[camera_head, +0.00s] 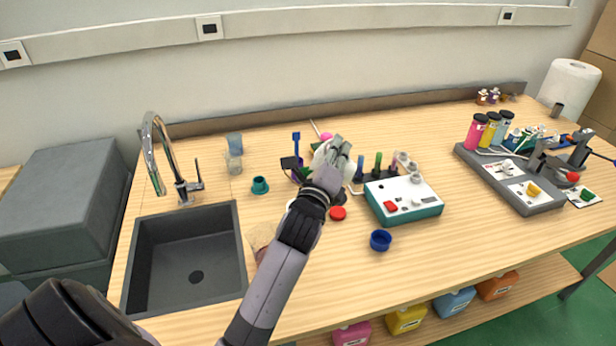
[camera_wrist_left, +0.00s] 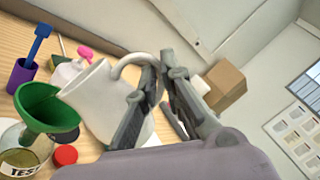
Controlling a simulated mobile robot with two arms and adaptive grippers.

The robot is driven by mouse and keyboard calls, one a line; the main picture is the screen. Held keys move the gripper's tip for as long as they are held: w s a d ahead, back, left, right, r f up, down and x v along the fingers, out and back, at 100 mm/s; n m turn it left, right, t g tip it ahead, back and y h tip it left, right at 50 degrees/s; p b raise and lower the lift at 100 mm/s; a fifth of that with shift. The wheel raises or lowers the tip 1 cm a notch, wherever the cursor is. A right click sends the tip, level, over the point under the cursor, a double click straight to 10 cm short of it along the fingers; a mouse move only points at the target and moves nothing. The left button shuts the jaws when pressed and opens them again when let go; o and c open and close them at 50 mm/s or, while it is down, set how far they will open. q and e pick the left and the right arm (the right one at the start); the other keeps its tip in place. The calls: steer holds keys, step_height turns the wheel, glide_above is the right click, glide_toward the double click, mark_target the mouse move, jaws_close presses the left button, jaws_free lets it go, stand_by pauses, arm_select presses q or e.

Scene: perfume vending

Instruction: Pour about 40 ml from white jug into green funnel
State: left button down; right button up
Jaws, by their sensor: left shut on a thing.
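The white jug (camera_wrist_left: 100,105) fills the middle of the left wrist view. My left gripper (camera_wrist_left: 157,90) is shut on its handle. The jug is tilted, with its lip toward the green funnel (camera_wrist_left: 55,108), close to the funnel's rim in that view. I cannot tell if they touch, and no stream shows. The funnel sits in the mouth of a clear glass jar labelled TEST (camera_wrist_left: 22,158). In the head view my left gripper (camera_head: 340,148) reaches over the bench, the jug (camera_head: 321,158) is partly covered by it, and the funnel is mostly hidden. My right gripper is out of view.
A red lid (camera_wrist_left: 65,155) lies beside the jar. A purple cup (camera_wrist_left: 22,75) with a blue tool and a pink-topped bottle stand behind. The teal-and-white device (camera_head: 404,199) and blue cup (camera_head: 380,240) are right of my arm; the sink (camera_head: 140,225) is left.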

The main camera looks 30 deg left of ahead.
mark_target(351, 175)
arm_select(q)
steer(key=m, duration=0.1)
steer(key=d+m, duration=0.1)
steer(key=p, duration=0.1)
steer(key=shift+w+d+f+m+h, duration=0.25)
steer(key=shift+d+f+m+h, duration=0.05)
steer(key=shift+d+f+m, duration=0.1)
steer(key=shift+w+d+r+m+p, duration=0.1)
steer(key=shift+d+r+m+p, duration=0.15)
steer(key=shift+r+m+p, duration=0.4)
steer(key=shift+f, duration=0.45)
steer(key=shift+d+r+m+p, duration=0.2)
steer(key=shift+d+m+p, duration=0.2)
steer(key=shift+m+p, duration=0.75)
steer(key=shift+w+d+f+m+h+b, duration=0.2)
steer(key=shift+f+m+h+b, duration=0.15)
steer(key=shift+f, duration=0.3)
